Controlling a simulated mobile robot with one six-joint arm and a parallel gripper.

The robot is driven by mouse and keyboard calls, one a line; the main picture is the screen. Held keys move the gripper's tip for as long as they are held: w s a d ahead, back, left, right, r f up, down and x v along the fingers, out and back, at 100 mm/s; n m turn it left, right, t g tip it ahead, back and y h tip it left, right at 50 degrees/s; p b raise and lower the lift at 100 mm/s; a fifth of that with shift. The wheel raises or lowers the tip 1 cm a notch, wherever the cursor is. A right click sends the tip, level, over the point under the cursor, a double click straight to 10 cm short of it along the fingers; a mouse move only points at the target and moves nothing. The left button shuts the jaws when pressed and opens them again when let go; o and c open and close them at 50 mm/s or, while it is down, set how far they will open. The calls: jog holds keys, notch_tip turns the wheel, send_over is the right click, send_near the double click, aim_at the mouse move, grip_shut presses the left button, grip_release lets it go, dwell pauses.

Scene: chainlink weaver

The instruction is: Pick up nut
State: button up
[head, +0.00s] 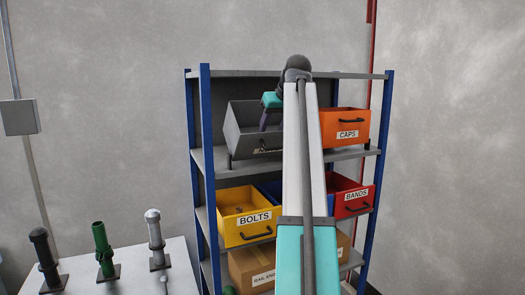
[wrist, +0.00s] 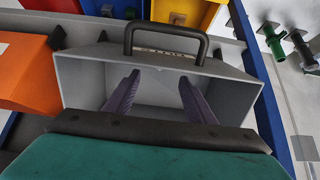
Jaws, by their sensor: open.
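No nut can be made out in either view. A grey bin (head: 245,138) sits on the upper shelf, tilted, left of the orange bin. In the wrist view the grey bin (wrist: 235,90) shows a dark handle and a small label, upside down and hard to read. My gripper (head: 268,115) reaches down into this bin's opening. In the wrist view my gripper's two purple fingers (wrist: 159,80) are spread apart with nothing between them. The bin's inside looks bare where it shows; the part below the fingers is hidden by my gripper body.
An orange CAPS bin (head: 345,126) stands close to the right on the same shelf. A yellow BOLTS bin (head: 248,215) and a red BANDS bin (head: 349,194) are below. Blue rack posts (head: 209,180) flank them. A white table (head: 125,277) with several upright posts stands at left.

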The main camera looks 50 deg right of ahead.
jog(key=shift+x, duration=1.75)
jog(key=shift+p+x, duration=1)
jog(key=shift+x, duration=1.6)
jog(key=shift+w+a, duration=0.1)
jog(key=shift+r, duration=0.1)
jog(key=c, duration=1.2)
jog(key=shift+r+b, duration=1.05)
jog(key=shift+r, duration=3.95)
